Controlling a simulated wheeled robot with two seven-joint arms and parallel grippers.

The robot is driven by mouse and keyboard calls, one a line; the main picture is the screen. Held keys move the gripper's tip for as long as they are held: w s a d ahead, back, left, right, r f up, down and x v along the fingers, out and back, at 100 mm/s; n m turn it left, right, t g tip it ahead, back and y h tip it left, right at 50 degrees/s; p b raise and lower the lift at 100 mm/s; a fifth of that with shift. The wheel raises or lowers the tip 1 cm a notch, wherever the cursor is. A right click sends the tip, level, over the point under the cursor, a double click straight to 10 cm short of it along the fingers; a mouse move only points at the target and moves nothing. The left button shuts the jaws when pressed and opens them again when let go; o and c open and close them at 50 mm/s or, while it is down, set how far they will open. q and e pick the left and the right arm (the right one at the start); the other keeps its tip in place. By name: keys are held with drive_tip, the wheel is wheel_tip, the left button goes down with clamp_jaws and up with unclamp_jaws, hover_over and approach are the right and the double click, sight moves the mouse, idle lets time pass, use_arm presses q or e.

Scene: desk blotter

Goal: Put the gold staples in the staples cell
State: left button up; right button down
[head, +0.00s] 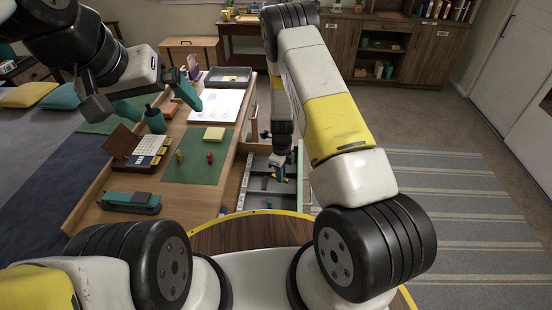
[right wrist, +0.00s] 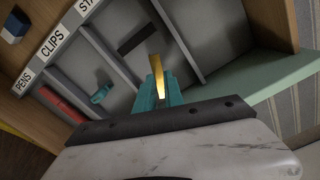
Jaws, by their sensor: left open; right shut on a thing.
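My right gripper (head: 281,172) is over the open drawer (head: 243,200) in the head view. In the right wrist view, my right gripper (right wrist: 158,92) is shut on the gold staples (right wrist: 156,66), a narrow gold strip standing up between its teal fingers. The staples show over the cell behind the partly cut-off label "STA" (right wrist: 88,6). A dark bar (right wrist: 137,40) lies in that cell. I cannot tell how high the staples are above the floor. My left gripper (head: 160,103) is open and empty above the desk's left side.
The clips cell, labelled "CLIPS" (right wrist: 52,43), holds a teal item (right wrist: 102,94). A red item (right wrist: 62,103) lies in the cell labelled "PENS" (right wrist: 22,81). The desk carries a green blotter (head: 198,170), a teal stapler (head: 130,202) and a teal cup (head: 155,120).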

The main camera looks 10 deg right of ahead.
drive_tip(key=shift+f, duration=1.55)
drive_tip(key=shift+f, duration=0.15)
drive_tip(key=c, duration=1.5)
unclamp_jaws()
drive_tip(key=shift+o, duration=0.2)
